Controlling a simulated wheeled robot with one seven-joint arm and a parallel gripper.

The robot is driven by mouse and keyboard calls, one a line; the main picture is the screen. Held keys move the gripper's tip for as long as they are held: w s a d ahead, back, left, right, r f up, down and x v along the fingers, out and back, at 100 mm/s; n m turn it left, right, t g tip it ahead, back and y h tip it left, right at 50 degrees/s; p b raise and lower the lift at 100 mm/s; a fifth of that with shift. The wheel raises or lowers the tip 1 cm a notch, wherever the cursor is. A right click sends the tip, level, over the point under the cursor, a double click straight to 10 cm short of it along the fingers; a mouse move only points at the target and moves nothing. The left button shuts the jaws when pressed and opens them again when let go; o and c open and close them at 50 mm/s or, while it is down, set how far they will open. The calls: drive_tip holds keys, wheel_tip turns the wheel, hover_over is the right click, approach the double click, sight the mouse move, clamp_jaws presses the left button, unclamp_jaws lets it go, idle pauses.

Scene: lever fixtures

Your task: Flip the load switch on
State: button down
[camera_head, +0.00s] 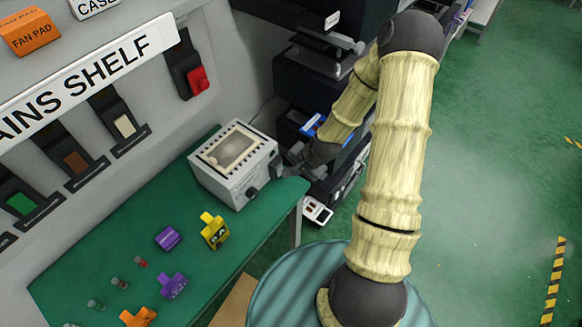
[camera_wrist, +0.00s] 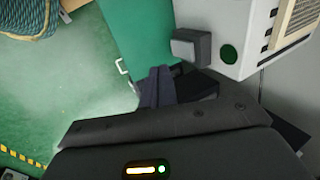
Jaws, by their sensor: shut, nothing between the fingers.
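A light grey box (camera_head: 243,189) with a pale panel on top stands at the far end of the green table, and it also shows at the top right in the wrist view (camera_wrist: 215,15). A grey block-shaped part (camera_wrist: 190,47), perhaps the load switch, sticks out from its face beside a round dark green spot (camera_wrist: 229,54). No label naming it can be read, and its on or off position is unclear. My gripper (camera_head: 281,171) is at the right side of the box. In the wrist view its fingertips (camera_wrist: 160,73) are together and empty, just left of the block; contact is unclear.
The green table (camera_head: 120,240) holds several small coloured pieces, including a yellow one (camera_head: 214,231). Levers, including a red one (camera_head: 198,80), line the wall shelf. Dark stacked equipment (camera_head: 320,75) stands behind my gripper. Green floor at the right is mostly clear.

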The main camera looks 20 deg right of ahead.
wheel_tip(320, 180, up, 9)
drive_tip(key=b, duration=0.1)
drive_tip(key=shift+s+d, duration=0.35)
drive_tip(key=shift+d, duration=0.05)
drive_tip(key=shift+s, duration=0.1)
drive_tip(key=shift+a, duration=0.15)
drive_tip(key=shift+s, duration=0.1)
drive_tip(key=s+a+r+n+g+h, duration=0.1)
drive_tip(key=s+r+n+h, duration=0.2)
drive_tip(key=s+r+n, duration=0.7)
drive_tip(key=shift+s+a+r+n, duration=0.15)
drive_tip(key=shift+s+a+n, duration=0.25)
drive_tip(key=shift+s, duration=0.25)
idle(0.6)
